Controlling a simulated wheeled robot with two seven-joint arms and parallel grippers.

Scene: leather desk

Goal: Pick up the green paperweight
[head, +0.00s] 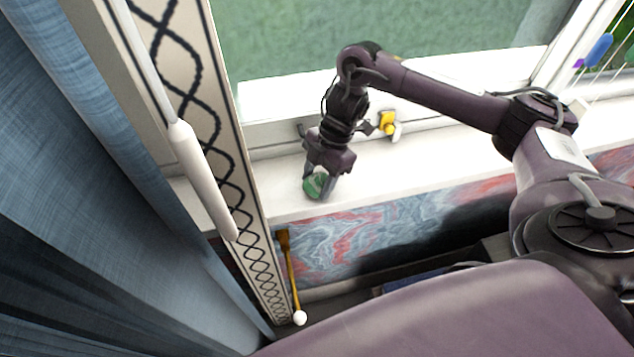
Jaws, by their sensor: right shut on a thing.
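The green paperweight (313,186) is a small rounded green thing at the white window sill (375,182), left of the middle of the head view. My right gripper (319,190) points down and is shut on it, with a finger on each side. The fingers hide part of the paperweight. I cannot tell whether it touches the sill or is held just above it. My left gripper is not in view.
A yellow thing (388,123) is near the window frame, right of my gripper. A patterned strip (262,250) and blue curtain (90,200) fill the left. A marbled panel (350,245) lies below the sill. The sill right of the gripper looks clear.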

